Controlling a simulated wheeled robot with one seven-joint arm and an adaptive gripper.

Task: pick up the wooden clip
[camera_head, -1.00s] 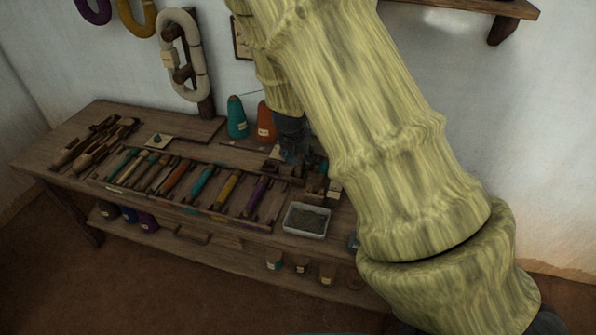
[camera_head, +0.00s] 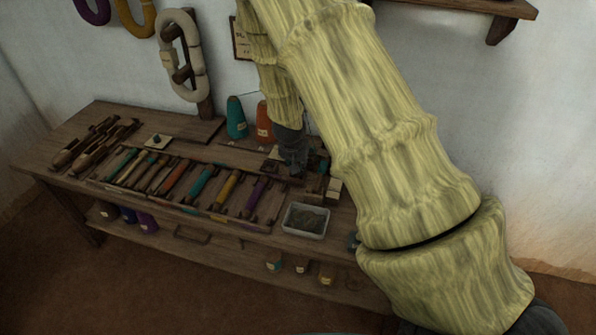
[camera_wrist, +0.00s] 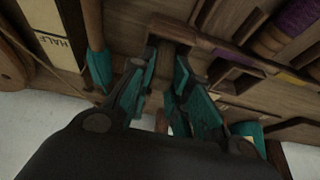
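My gripper (camera_head: 293,168) is low over the right part of the table, in front of the orange cone. In the wrist view my gripper (camera_wrist: 167,72) is open, with its two teal-padded fingers apart and a gap between them. A brown wooden piece (camera_wrist: 175,31) lies just beyond the fingertips, at the end of a long wooden part that runs to the right. I cannot tell whether this is the wooden clip. Nothing is clearly held. My arm and gripper hide part of the table's right end.
The table (camera_head: 75,128) holds a rack of coloured bobbins (camera_head: 201,184), wooden shuttles (camera_head: 96,145) at the left, a teal cone (camera_head: 236,118), an orange cone (camera_head: 264,122) and a white tray (camera_head: 305,220) near the front edge. Small wooden blocks stand close beside the gripper.

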